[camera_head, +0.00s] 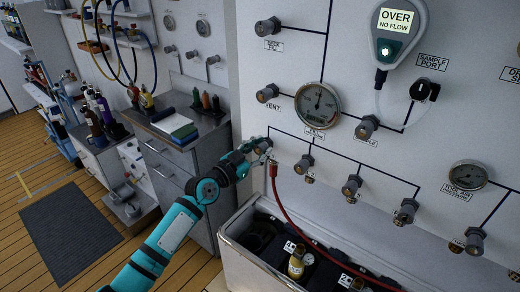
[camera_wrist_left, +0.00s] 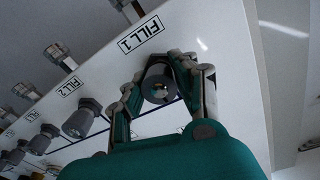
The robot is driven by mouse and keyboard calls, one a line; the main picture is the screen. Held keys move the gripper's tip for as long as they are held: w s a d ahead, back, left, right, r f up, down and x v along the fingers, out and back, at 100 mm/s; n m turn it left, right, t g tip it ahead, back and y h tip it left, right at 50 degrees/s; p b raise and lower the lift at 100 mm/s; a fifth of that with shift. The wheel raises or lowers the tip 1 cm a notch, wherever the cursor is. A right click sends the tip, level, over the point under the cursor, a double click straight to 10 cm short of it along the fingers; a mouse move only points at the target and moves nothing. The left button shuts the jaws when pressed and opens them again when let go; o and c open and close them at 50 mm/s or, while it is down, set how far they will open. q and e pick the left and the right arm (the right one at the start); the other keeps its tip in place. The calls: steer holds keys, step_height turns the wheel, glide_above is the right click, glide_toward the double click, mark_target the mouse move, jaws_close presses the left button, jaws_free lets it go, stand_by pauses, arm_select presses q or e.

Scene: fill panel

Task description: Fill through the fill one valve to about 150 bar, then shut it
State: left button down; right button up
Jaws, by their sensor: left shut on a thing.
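The fill one valve (camera_wrist_left: 157,84) is a dark grey knob beside the FILL 1 label (camera_wrist_left: 141,34) in the left wrist view. My left gripper (camera_head: 259,148) is shut on this knob, with its fingers on either side of it. In the head view the gripper hides most of the knob. A round white pressure gauge (camera_head: 318,104) sits up and to the right on the panel; its reading is too small to tell. A red hose (camera_head: 283,205) runs from below the fill one valve down toward the bin. My right gripper is out of view.
More grey valve knobs, including fill two (camera_wrist_left: 81,119), line the panel. A handheld meter (camera_head: 399,35) reads OVER, NO FLOW. A light grey bin (camera_head: 243,262) below holds a yellow-topped cylinder (camera_head: 296,264). A grey cabinet (camera_head: 182,148) stands left of the panel.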

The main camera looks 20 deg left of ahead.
arm_select(q)
steer(key=shift+d+f+n, duration=0.1)
steer(key=shift+n, duration=0.3)
steer(key=shift+n+b, duration=0.55)
steer(key=shift+n, duration=2.15)
steer(key=c, duration=1)
jaws_free()
steer(key=shift+o, duration=0.2)
